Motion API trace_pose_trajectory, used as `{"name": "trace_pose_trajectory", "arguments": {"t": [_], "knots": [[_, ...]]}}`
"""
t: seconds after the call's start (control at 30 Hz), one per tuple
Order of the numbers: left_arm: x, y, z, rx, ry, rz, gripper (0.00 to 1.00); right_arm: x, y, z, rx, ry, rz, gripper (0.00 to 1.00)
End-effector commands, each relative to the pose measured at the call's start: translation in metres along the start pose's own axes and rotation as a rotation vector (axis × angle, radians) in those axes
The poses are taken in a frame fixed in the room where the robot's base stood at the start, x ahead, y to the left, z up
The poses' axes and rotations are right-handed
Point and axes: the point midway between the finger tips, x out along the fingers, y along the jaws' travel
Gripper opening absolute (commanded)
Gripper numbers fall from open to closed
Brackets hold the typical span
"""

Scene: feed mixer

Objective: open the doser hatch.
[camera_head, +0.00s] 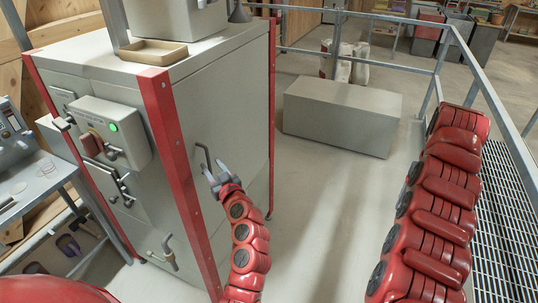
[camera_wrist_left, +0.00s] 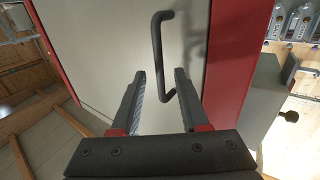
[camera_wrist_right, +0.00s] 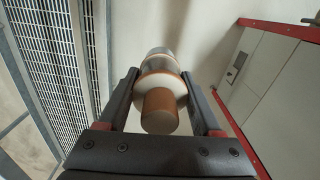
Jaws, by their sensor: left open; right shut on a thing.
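A tall grey cabinet with red corner posts stands at the left of the head view. Its right-hand side is a grey panel (camera_head: 225,110) with a dark bar handle (camera_head: 203,158); the panel looks flush. The handle (camera_wrist_left: 160,50) also shows upright in the left wrist view. My left gripper (camera_head: 214,174) is open at the handle; in the left wrist view the handle's lower end appears between the fingers (camera_wrist_left: 160,73), without clear contact. My right gripper (camera_wrist_right: 160,73) is shut on a cylindrical thing (camera_wrist_right: 160,110) with a white flange and brown end. The right gripper is outside the head view.
A control box (camera_head: 108,130) with a green light is on the cabinet's front. A tan tray (camera_head: 153,52) lies on top. A low grey box (camera_head: 342,115) stands on the floor beyond. A metal railing (camera_head: 478,75) and grating (camera_head: 505,215) are at the right. Floor between is clear.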

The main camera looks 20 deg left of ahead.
Motion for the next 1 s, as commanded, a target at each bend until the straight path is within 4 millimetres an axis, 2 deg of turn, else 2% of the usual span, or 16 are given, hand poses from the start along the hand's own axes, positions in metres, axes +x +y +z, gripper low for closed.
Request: {"name": "trace_pose_trajectory", "arguments": {"t": [0.2, 0.5, 0.7, 0.77, 1.0], "knots": [[0.019, 0.000, -0.001, -0.002, 0.000, -0.002, 0.45, -0.006, 0.000, 0.000, 0.000, 0.000, 0.000, 0.00], [0.021, 0.000, 0.001, -0.001, 0.000, 0.000, 0.45, -0.006, 0.000, 0.000, 0.000, 0.000, 0.000, 0.00], [0.021, 0.000, 0.000, -0.001, 0.000, 0.000, 0.09, -0.006, 0.000, 0.000, 0.000, 0.000, 0.000, 0.00], [0.021, 0.000, 0.000, -0.001, 0.000, 0.000, 0.00, -0.006, 0.000, 0.000, 0.000, 0.000, 0.000, 0.00], [0.021, 0.000, 0.000, -0.001, 0.000, 0.000, 0.00, -0.006, 0.000, 0.000, 0.000, 0.000, 0.000, 0.00]]}}
